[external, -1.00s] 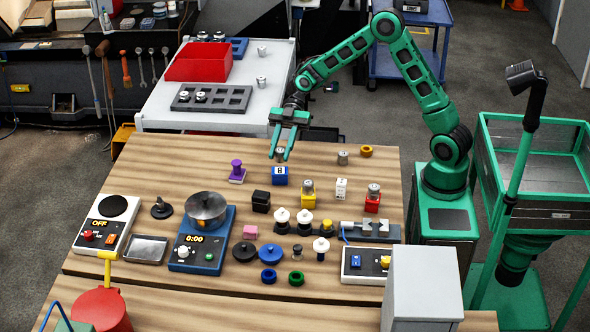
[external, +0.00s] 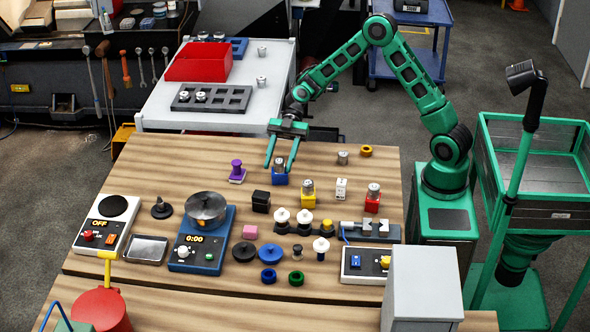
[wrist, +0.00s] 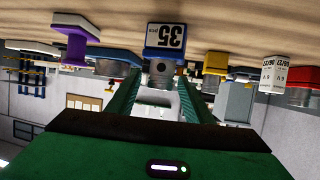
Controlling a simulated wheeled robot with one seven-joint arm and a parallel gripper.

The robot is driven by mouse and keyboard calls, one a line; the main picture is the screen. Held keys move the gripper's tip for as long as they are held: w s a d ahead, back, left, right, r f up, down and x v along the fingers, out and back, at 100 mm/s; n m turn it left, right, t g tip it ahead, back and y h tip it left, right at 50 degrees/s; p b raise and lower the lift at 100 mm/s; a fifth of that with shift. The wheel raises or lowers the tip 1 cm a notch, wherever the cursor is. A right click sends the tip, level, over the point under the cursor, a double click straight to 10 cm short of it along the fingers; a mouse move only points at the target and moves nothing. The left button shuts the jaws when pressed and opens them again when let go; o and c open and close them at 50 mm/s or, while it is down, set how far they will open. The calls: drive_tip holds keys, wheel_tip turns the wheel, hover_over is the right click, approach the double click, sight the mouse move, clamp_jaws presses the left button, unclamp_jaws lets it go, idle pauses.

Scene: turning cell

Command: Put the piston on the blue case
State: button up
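The blue case (external: 280,180) stands near the back middle of the table; it also shows in the wrist view (wrist: 165,52). A grey metal piston (external: 281,168) sits upright on top of it. In the wrist view, which looks upside down, the piston (wrist: 161,72) meets the case's top face. My gripper (external: 281,166) is open, with one finger on each side of the piston. Gaps show between the fingers and the piston in the external view.

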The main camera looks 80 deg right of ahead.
drive_tip(key=v, duration=1.2)
drive_tip(key=s+f+m+h, duration=0.1)
drive_tip(key=s+d+f+m+h, duration=0.1)
drive_tip(key=s+m+h, duration=0.1)
drive_tip(key=s+f+m+h, duration=0.1)
drive_tip(key=s, duration=0.1)
drive_tip(key=shift+d+f+m+h, duration=0.25)
drive_tip(key=shift+m+h, duration=0.05)
drive_tip(key=shift+h, duration=0.1)
drive_tip(key=s+d+m+h, duration=0.1)
drive_tip(key=s, duration=0.1)
drive_tip(key=s+d+m+h, duration=0.1)
drive_tip(key=s+d+m, duration=0.1)
drive_tip(key=s, duration=0.1)
drive_tip(key=s+d+m+h, duration=0.1)
drive_tip(key=s, duration=0.1)
drive_tip(key=shift+s+d+f+m+h, duration=0.15)
drive_tip(key=shift+d+f+m+h, duration=0.15)
drive_tip(key=shift+d, duration=0.05)
drive_tip(key=s+d+m+g+h, duration=0.1)
drive_tip(key=s+d+m, duration=0.3)
drive_tip(key=s, duration=0.9)
drive_tip(key=s+d+m+g+h, duration=0.1)
drive_tip(key=s+d+m+h, duration=0.2)
drive_tip(key=s+m, duration=0.6)
drive_tip(key=s+d, duration=0.2)
drive_tip(key=s, duration=0.3)
drive_tip(key=shift+s+d+r+h, duration=0.2)
drive_tip(key=shift+d+r+h, duration=0.1)
